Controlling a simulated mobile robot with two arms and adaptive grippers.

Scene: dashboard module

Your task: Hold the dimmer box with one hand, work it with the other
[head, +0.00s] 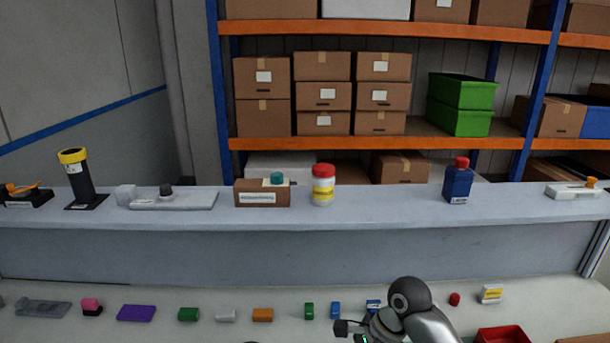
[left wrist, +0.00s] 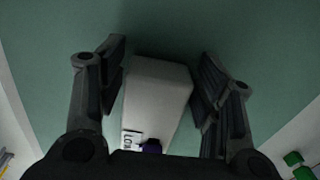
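A pale grey-white box (left wrist: 156,95) shows in the left wrist view, with a white label and a dark purple knob-like part (left wrist: 151,146) at its lower end. I take it for the dimmer box, but its label is only partly readable. My left gripper (left wrist: 160,82) has one finger on each side of the box; narrow gaps seem to show, so the fingers look open around it. My left gripper is not visible in the head view. My right gripper (head: 346,328) is partly in view at the bottom, below the grey arm; its fingers are mostly cut off.
A raised ledge (head: 340,206) carries a brown box with a teal knob (head: 262,192), a white bottle (head: 323,186), a blue bottle (head: 457,183) and other devices. Small coloured blocks line the table below. A red tray (head: 502,335) sits at lower right.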

